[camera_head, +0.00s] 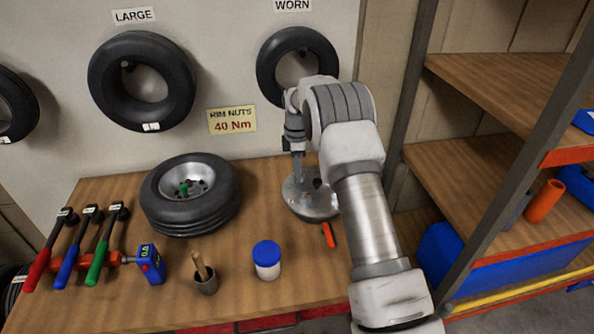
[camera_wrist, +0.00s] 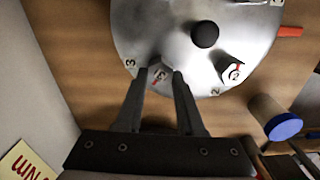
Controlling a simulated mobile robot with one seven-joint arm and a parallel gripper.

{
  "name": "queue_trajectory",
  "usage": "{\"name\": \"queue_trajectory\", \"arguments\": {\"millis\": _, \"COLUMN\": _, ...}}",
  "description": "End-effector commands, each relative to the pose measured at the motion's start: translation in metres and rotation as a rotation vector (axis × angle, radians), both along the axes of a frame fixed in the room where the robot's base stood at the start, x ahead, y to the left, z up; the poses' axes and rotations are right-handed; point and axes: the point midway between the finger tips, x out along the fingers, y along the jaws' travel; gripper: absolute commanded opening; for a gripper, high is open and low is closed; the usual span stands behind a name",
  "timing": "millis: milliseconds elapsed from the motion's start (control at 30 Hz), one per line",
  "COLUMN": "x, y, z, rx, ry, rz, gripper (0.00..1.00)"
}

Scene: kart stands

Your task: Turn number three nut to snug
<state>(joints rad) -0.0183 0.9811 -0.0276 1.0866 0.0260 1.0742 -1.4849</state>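A round metal rim plate (camera_head: 312,204) lies on the bench. In the wrist view the plate (camera_wrist: 160,25) has a dark round knob (camera_wrist: 205,34) at its middle and number labels near its edge. A pale nut with a red mark (camera_wrist: 157,76) sits beside the label 3 (camera_wrist: 129,63). My gripper (camera_wrist: 166,70) reaches over the plate with a finger on each side of this nut. Any gap between fingers and nut is too small to tell. Another red-marked nut (camera_wrist: 232,70) stands near the label 2 (camera_wrist: 215,92). In the head view my gripper (camera_head: 298,180) hides part of the plate.
A wheel with tyre (camera_head: 190,194) lies to the left on the bench. Colour-handled wrenches (camera_head: 75,245), a blue gauge (camera_head: 151,262), a small cup (camera_head: 204,280) and a blue-lidded jar (camera_head: 267,260) stand nearer. An orange-red piece (camera_head: 328,236) lies at the plate's edge. Shelves (camera_head: 490,180) stand right.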

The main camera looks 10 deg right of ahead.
Motion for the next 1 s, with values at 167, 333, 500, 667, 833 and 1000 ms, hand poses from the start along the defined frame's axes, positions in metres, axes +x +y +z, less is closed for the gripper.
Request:
{"name": "queue_trajectory", "arguments": {"millis": 167, "x": 0.0000, "y": 0.0000, "z": 0.0004, "rx": 0.000, "ry": 0.000, "rz": 0.000, "gripper": 0.00}}
{"name": "queue_trajectory", "arguments": {"millis": 333, "x": 0.0001, "y": 0.0000, "z": 0.0005, "rx": 0.000, "ry": 0.000, "rz": -0.002, "gripper": 0.00}}
{"name": "queue_trajectory", "arguments": {"millis": 500, "x": 0.0003, "y": 0.0000, "z": 0.0004, "rx": 0.000, "ry": 0.000, "rz": -0.027, "gripper": 0.00}}
{"name": "queue_trajectory", "arguments": {"millis": 667, "x": 0.0008, "y": -0.0001, "z": 0.0003, "rx": 0.000, "ry": -0.001, "rz": -0.094, "gripper": 0.00}}
{"name": "queue_trajectory", "arguments": {"millis": 833, "x": 0.0017, "y": -0.0003, "z": 0.0003, "rx": 0.001, "ry": -0.001, "rz": -0.218, "gripper": 0.00}}
{"name": "queue_trajectory", "arguments": {"millis": 1000, "x": 0.0028, "y": -0.0006, "z": 0.0005, "rx": 0.001, "ry": -0.002, "rz": -0.375, "gripper": 0.00}}
